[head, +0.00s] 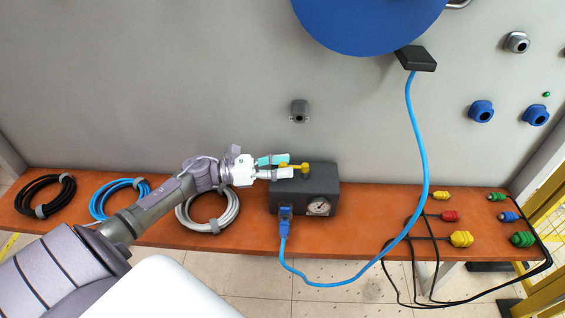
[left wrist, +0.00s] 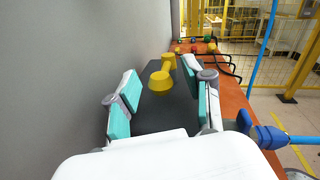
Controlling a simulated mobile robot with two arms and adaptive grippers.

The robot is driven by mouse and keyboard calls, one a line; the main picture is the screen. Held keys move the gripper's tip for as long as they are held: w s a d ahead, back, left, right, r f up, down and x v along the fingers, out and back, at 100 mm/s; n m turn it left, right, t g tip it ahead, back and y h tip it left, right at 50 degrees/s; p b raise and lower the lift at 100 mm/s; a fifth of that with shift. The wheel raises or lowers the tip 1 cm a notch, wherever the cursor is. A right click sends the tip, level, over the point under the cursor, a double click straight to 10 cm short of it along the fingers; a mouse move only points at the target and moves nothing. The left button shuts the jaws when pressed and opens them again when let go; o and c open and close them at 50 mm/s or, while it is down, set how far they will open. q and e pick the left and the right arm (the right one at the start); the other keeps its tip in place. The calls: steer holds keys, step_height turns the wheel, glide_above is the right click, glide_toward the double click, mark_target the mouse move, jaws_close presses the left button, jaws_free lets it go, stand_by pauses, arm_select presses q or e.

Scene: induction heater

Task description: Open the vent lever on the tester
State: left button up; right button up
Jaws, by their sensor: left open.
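The tester (head: 325,183) is a dark grey box with a round gauge (head: 318,207) on its front. It stands on the brown shelf below the grey wall. The yellow vent lever (head: 304,167) is on its top. In the left wrist view the lever (left wrist: 160,81) lies between the fingers, nearer their far ends, with gaps on both sides. My left gripper (head: 280,167) is open over the tester's top, its teal-padded fingers on either side of the lever. It also shows in the left wrist view (left wrist: 160,88). My right gripper is in neither view.
A blue hose (head: 424,160) runs from a plug (head: 285,222) on the tester's front to a black block under a blue disc (head: 368,20). Coiled cables (head: 208,212) lie left on the shelf (head: 160,233). Coloured connectors (head: 461,239) with black leads lie at right.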

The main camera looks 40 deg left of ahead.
arm_select(q)
steer(key=shift+w+d, duration=0.1)
steer(key=shift+d, duration=0.05)
steer(key=shift+c, duration=0.3)
jaws_close()
